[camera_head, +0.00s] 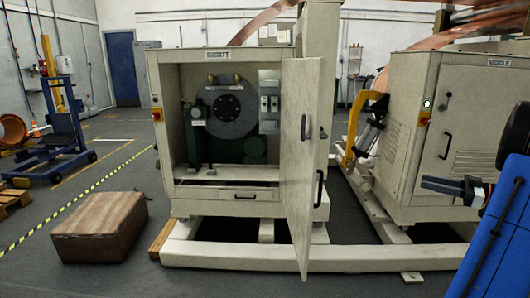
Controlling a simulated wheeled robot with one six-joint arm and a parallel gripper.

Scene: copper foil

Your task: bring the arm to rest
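My gripper (428,184) seems to be the small dark part at the right, in front of the right-hand machine cabinet (408,140). It points left, and I see nothing held in it. It is too small and dark to tell whether its fingers are apart. A black rounded part (515,135) at the right edge looks like a link of my arm. Most of the arm is outside the picture or hidden.
A beige cabinet (160,100) stands centre with its door (302,160) swung open toward me, showing a grey disc inside. A yellow bracket (353,125) is between the cabinets. A brown block (100,228) lies front left.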

